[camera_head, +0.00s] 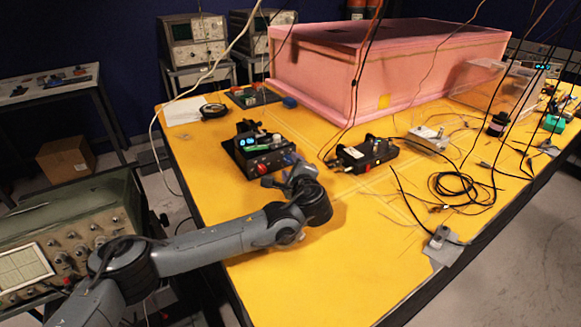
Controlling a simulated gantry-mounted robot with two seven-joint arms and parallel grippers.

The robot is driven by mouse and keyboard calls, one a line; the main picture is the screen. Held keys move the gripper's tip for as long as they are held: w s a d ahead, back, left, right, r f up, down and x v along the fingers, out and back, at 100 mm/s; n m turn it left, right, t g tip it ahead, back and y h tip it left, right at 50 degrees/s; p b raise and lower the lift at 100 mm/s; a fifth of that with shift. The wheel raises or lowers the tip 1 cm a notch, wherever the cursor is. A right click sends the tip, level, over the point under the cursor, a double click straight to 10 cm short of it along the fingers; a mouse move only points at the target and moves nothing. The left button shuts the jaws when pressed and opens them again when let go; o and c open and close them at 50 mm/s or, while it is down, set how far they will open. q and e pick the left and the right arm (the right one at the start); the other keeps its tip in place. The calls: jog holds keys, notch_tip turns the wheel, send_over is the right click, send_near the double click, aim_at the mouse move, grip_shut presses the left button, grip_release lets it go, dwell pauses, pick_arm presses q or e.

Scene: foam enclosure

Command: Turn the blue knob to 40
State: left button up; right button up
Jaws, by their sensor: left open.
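A black control box (250,165) stands on the yellow table, with a small cyan display (246,142) and a red knob (262,168) on its front. A small blue part, apparently the blue knob (290,157), shows at the right end of that front. The knob's pointer and scale are too small to read. My left gripper (278,178) is open, just in front of the box's right end, close to the blue part. Whether it touches the knob cannot be told. My right gripper is not in view.
A black device (365,154) with a red button stands to the right of the box. A large pink foam enclosure (340,75) fills the table's back. Coiled black cables (455,188) lie at right. The table's front middle (340,260) is clear. Oscilloscopes stand left and behind.

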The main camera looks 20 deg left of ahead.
aim_at(288, 159)
pick_arm(q)
jog(key=shift+x, duration=1.15)
jog(key=shift+w+a, duration=0.1)
grip_shut()
jog(key=shift+r+p, duration=0.25)
jog(key=shift+p, duration=0.2)
jog(key=m+p, duration=0.1)
jog(key=p, duration=0.2)
jog(key=m+g+p, duration=0.1)
jog(key=p, duration=0.2)
jog(key=m+g+p, duration=0.1)
jog(key=p, duration=0.1)
jog(key=shift+w+r+m+p, duration=0.15)
jog(key=shift+r+m+p, duration=0.15)
jog(key=shift+p, duration=0.1)
jog(key=shift+d+f+m+g+y+p, duration=0.25)
jog(key=shift+m+g+y+p, duration=0.2)
jog(key=shift+m+p, duration=0.55)
